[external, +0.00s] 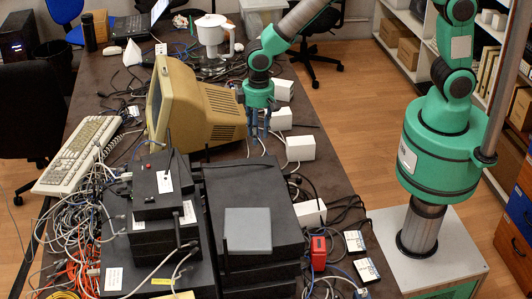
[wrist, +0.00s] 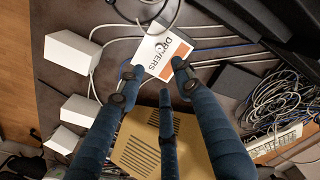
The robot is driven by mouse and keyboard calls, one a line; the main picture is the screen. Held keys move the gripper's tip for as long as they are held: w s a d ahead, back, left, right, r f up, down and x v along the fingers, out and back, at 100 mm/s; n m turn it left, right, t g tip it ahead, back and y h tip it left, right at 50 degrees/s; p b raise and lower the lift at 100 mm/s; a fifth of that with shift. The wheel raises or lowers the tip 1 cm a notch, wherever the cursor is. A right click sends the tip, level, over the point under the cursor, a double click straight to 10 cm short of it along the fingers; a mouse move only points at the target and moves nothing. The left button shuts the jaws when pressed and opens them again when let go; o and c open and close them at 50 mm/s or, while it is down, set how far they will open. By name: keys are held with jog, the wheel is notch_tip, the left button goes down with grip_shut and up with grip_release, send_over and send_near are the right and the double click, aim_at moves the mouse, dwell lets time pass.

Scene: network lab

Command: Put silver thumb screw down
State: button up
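My gripper (external: 262,132) hangs fingers-down over the dark table, just right of the beige monitor. In the wrist view its dark blue fingers (wrist: 156,72) stand apart, with a clear gap between their tips and nothing visibly held. A white and orange card marked "DRIVERS" (wrist: 178,70) lies beyond the fingertips, partly covered by them. A small round mark or object shows on the card between the tips; I cannot tell whether it is the silver thumb screw. I cannot make out the screw in the external view.
The beige monitor (external: 200,108) stands close to the gripper's left. Several white boxes, such as this one (external: 301,148), line the table's right side with loose cables. Dark equipment with a grey square (external: 248,229) fills the near table. A keyboard (external: 78,155) lies at left.

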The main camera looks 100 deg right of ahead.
jog(key=s+a+r+n+t, duration=0.1)
jog(key=s+a+r, duration=0.1)
jog(key=s+r, duration=0.5)
jog(key=s+a+r+t, duration=0.1)
jog(key=s+r, duration=0.2)
jog(key=r, duration=0.7)
jog(key=s+a+r+n+t, duration=0.1)
jog(key=s+a+r, duration=0.1)
jog(key=s+r, duration=0.5)
jog(key=s+a+r+n+t, duration=0.1)
jog(key=s+r, duration=0.3)
jog(key=s, duration=0.5)
jog(key=s+a+r+n+t, duration=0.1)
jog(key=s+r, duration=0.4)
jog(key=s, duration=0.5)
jog(key=shift+a, duration=0.2)
jog(key=shift+o, duration=0.5)
